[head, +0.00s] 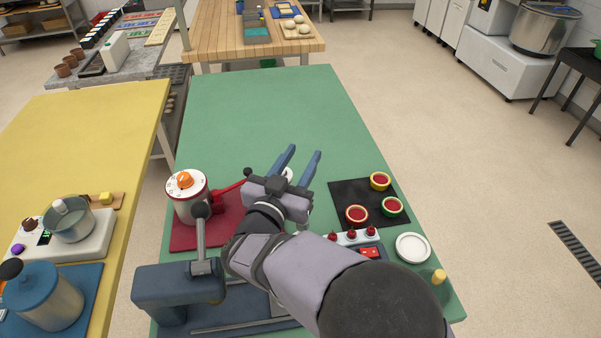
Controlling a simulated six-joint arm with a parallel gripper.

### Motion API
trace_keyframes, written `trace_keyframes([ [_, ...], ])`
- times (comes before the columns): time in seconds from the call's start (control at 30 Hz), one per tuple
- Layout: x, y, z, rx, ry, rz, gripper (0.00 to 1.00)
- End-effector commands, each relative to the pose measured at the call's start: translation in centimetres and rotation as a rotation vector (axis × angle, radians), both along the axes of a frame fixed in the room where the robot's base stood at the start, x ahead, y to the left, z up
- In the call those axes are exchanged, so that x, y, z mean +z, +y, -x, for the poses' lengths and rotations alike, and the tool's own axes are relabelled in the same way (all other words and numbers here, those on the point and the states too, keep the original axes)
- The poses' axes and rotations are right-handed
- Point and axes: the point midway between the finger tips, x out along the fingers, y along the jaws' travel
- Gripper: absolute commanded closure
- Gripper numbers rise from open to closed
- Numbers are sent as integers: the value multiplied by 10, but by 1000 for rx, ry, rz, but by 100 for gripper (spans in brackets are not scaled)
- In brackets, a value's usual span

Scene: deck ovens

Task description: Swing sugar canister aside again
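A metal canister (188,205) with a white dial top and an orange knob stands upright on a red mat (222,232) on the green table. A red arm with a dark ball end reaches from it to the right, towards my gripper. No label shows that it is the sugar canister. A second metal canister (52,300) with a blue lid stands on a blue mat at the lower left. My gripper (301,160) is over the green table, right of the dial-topped canister. Its two blue fingers are apart with nothing seen between them. A small white thing is partly hidden behind it.
A blue device (180,283) with a grey upright lever stands in front of the red mat. A black mat (350,190) with several small red-filled cups, a white dish (412,247) and a yellow-topped peg (439,277) lie right. The green table's far half (260,105) is clear.

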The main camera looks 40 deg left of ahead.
Motion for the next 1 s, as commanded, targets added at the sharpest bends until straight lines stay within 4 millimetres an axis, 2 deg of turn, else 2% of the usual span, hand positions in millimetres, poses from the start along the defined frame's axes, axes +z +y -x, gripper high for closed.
trace_keyframes([
  [0.1,17,0,0,0,0,-4,63],
  [0.23,28,0,0,0,-1,-2,63],
  [0.6,33,0,0,0,0,0,63],
  [0.63,33,0,0,0,0,0,65],
  [0.77,37,-1,0,0,-4,-12,96],
  [0.8,41,-1,0,0,-8,-27,100],
  [0.87,48,-3,0,0,-16,-60,100],
  [1.0,82,-10,2,9,-58,-209,100],
])
